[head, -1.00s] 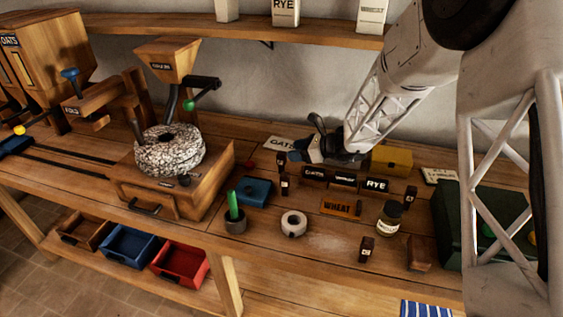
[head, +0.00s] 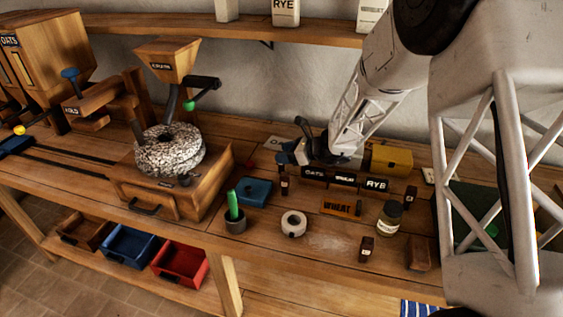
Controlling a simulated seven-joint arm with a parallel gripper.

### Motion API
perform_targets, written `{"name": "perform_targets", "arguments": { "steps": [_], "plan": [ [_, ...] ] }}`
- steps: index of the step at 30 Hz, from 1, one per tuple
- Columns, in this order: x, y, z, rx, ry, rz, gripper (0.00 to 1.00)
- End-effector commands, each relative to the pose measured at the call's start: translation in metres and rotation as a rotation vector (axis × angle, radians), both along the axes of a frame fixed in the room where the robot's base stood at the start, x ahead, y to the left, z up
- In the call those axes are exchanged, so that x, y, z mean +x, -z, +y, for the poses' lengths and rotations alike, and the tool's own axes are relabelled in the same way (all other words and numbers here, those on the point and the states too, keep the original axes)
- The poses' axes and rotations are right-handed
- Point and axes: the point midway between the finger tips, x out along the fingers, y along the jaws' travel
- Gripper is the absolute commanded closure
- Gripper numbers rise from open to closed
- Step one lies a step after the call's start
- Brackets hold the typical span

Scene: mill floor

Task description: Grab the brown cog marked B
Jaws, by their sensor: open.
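Several small dark brown upright blocks with white labels stand on the bench; they may be the cogs. One (head: 285,187) is just below and left of my gripper, one (head: 410,196) stands right of the row of name plates, and one (head: 366,250) is near the front. The letters are too small to read, so I cannot tell which is B. My gripper (head: 291,157) is open, low over the back of the bench behind the OATS plate. Its fingertips are small and partly blurred, and I see nothing held.
Name plates (head: 344,181), a yellow box (head: 392,160), a WHEAT plate (head: 342,208), a jar (head: 389,218), a white roll (head: 293,224) and a blue box (head: 254,192) crowd the bench. The millstone (head: 169,150) stands left. Some bare wood lies between.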

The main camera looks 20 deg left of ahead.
Motion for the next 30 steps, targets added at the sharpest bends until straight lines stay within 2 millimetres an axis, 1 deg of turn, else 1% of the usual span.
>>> {"name": "perform_targets", "arguments": {
  "steps": [3,9,26,29,30],
  "plan": [
    [0.001,0.006,0.013,-0.001,-0.003,-0.001,0.45],
    [0.003,0.011,0.026,0.000,-0.001,-0.002,0.45],
    [0.002,0.011,0.026,0.000,0.000,-0.002,0.45],
    [0.002,0.011,0.026,-0.001,0.000,-0.001,0.58],
    [0.002,0.011,0.026,0.000,0.000,-0.001,0.65]
  ]
}}
